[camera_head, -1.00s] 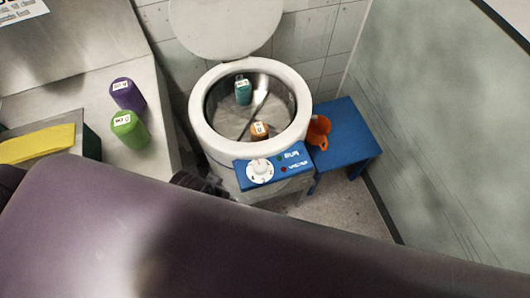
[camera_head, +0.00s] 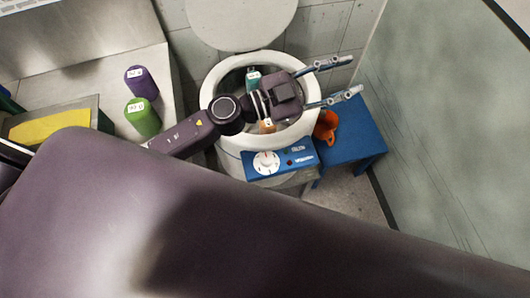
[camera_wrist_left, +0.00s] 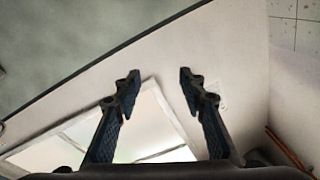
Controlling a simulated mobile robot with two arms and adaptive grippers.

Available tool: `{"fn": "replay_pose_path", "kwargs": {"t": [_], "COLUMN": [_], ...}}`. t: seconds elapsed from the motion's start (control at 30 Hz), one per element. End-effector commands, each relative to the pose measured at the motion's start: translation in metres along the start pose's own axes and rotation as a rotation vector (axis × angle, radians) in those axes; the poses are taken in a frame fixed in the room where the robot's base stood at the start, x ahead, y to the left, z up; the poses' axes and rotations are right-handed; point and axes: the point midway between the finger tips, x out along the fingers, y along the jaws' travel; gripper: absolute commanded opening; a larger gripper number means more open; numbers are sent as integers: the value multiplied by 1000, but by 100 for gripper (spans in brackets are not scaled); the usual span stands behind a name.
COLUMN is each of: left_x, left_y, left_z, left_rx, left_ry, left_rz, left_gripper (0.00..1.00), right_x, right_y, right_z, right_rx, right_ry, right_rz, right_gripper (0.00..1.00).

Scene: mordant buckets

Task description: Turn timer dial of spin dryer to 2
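The spin dryer (camera_head: 222,128) is a white round tub with its lid (camera_head: 240,20) raised. A blue panel (camera_head: 250,174) on its front carries the white round timer dial (camera_head: 266,162); the dial's numbers are too small to read. My left gripper (camera_head: 341,78) is above the right side of the tub, beyond and to the right of the dial, pointing right, with fingers apart and nothing between them. In the left wrist view its fingers (camera_wrist_left: 160,90) are also apart and empty, facing a wall and a bright framed panel. My right gripper is not in view.
A teal bottle (camera_head: 253,77) and an orange-brown one (camera_head: 267,126) are in the tub. An orange jug (camera_head: 327,124) stands on a blue stool (camera_head: 358,143) at right. Purple (camera_head: 143,82) and green (camera_head: 142,118) bottles stand on the left counter. A wall closes off the right.

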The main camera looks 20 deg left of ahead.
Motion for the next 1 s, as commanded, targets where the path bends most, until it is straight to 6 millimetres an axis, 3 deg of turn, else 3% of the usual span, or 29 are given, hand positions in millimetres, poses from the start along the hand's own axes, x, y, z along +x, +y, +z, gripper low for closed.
{"fn": "replay_pose_path", "kwargs": {"t": [0.1,0.2,0.27,0.4,0.5,0.6,0.77,1.0], "left_x": [-7,-35,-61,-130,-174,-202,-217,-211], "left_y": [55,90,101,96,79,64,59,83], "left_z": [14,50,77,140,170,186,197,223], "left_rx": [60,90,103,120,122,121,116,112], "left_ry": [-48,-178,-294,-612,-813,-949,-1022,-1020], "left_rz": [312,556,685,889,957,982,991,993], "left_gripper": [38,38,38,38,38,38,38,38], "right_x": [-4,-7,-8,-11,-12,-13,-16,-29], "right_y": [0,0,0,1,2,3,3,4], "right_z": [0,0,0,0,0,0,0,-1], "right_rx": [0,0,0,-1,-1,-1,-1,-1], "right_ry": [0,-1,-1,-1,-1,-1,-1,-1], "right_rz": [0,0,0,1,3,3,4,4], "right_gripper": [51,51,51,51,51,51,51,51]}}
